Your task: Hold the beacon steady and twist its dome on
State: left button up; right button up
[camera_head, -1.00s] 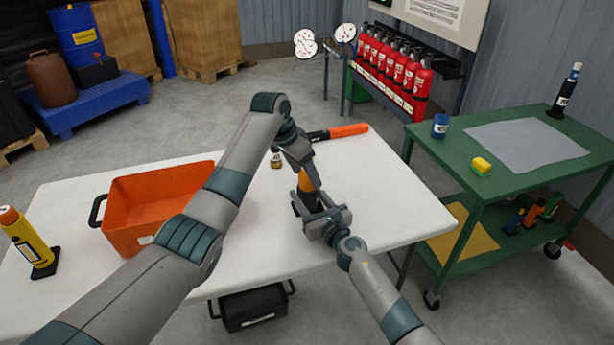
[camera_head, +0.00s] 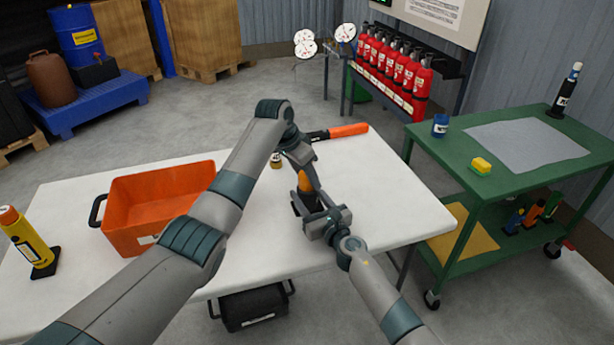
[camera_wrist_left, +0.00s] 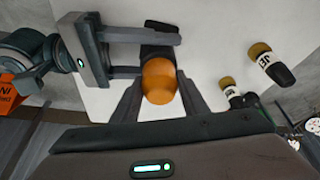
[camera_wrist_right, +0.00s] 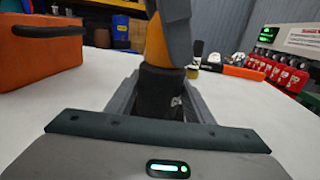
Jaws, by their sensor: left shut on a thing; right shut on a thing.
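The beacon stands on the white table, with a black base and an orange dome (camera_head: 304,181) on top. In the left wrist view the dome (camera_wrist_left: 160,82) sits between the fingers of my left gripper (camera_wrist_left: 161,98), which is shut on it from above. My right gripper (camera_wrist_right: 161,98) is shut on the black base (camera_wrist_right: 160,92) from the side. The right wrist view shows the dome above the base, partly covered by a left finger. Whether the dome is fully seated or its thread engaged cannot be told.
An orange bin (camera_head: 126,190) and a yellow cylinder with an orange cap (camera_head: 26,238) stand at the table's left. The table's right part is clear. A green cart (camera_head: 455,178) stands right.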

pick_arm(q)
jog(key=n+t+y, duration=0.1)
jog(key=n, duration=0.5)
jog(key=n+y, duration=0.1)
jog(key=n, duration=0.1)
jog(key=shift+n+t+y, duration=0.3)
jog(key=shift+t, duration=0.1)
dwell(0.4)
jog(key=o, duration=1.1)
jog(key=shift+r, duration=0.1)
jog(key=v, duration=1.2)
jog(key=shift+d, duration=0.15)
